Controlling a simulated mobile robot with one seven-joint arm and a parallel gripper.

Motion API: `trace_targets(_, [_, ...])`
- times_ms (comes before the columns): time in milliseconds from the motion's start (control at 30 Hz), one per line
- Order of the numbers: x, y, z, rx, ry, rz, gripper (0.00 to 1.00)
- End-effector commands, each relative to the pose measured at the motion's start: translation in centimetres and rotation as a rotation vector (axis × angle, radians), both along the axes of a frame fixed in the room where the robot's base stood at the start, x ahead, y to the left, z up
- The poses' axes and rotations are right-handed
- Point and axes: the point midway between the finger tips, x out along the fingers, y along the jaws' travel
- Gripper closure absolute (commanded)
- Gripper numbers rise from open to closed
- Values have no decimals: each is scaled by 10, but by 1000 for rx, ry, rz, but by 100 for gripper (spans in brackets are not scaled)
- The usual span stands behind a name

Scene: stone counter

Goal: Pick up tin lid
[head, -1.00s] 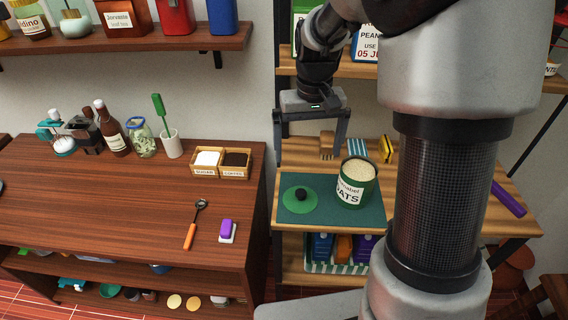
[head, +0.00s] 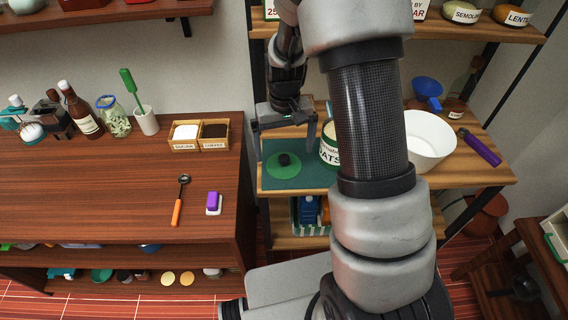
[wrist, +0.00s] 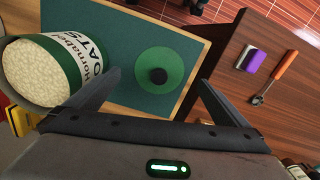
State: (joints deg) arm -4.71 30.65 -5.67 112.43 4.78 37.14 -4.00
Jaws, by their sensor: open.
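The tin lid (head: 273,167) is a flat green disc with a black knob. It lies on a dark green mat (head: 315,179) on the small wooden shelf unit. In the wrist view the lid (wrist: 180,68) shows beyond and between my open fingers. My gripper (head: 284,150) is open and empty, above and behind the lid in the head view. The open green oats tin (wrist: 65,62), full of pale oats, stands beside the lid on the mat. My arm hides part of the tin (head: 329,152) in the head view.
A white bowl (head: 430,142) and a purple-handled object (head: 480,147) are at the right of the shelf. The wooden counter at left holds a purple and white block (head: 213,203) and an orange-handled spoon (head: 178,203). An upper shelf (head: 400,40) is above.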

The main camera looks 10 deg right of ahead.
Motion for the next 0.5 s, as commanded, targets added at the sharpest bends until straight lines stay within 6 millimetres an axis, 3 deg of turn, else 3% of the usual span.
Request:
trace_targets(300, [3, -1, -41, 0, 3, -1, 0])
trace_targets(500, [4, -1, -52, 0, 0, -1, 0])
